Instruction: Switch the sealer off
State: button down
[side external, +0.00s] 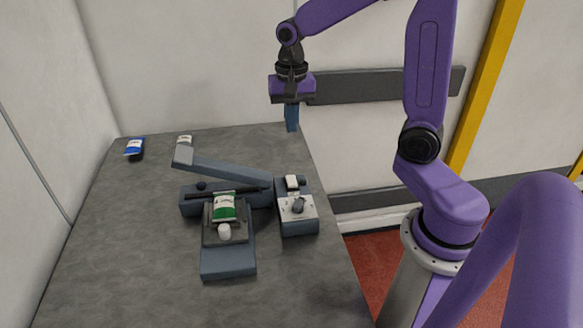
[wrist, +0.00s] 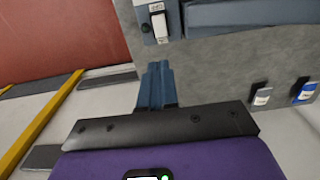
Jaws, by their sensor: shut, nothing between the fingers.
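The sealer (side external: 228,262) is a blue-grey machine on the table, its long arm (side external: 225,168) raised at a slant. A green and white packet (side external: 225,207) rests on it. Beside it on the right is a control box (side external: 298,227) with a dark knob (side external: 298,205) and a white rocker switch (side external: 292,182). The switch also shows in the wrist view (wrist: 160,26), near the top edge; I cannot tell which way it is set. My gripper (side external: 292,128) is shut and empty, pointing down above the table's far right edge, behind and above the control box. Its blue fingers (wrist: 157,70) show in the wrist view.
A blue and white packet (side external: 134,147) stands at the table's far left, and a white packet (side external: 185,140) stands behind the raised arm. A dark rail (side external: 375,86) runs along the wall behind my gripper. The table (side external: 120,250) is clear at the front and left.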

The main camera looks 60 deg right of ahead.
aim_at(292, 177)
notch_tip(292, 177, down, 14)
dwell(0.6)
jog(key=shift+f, duration=0.1)
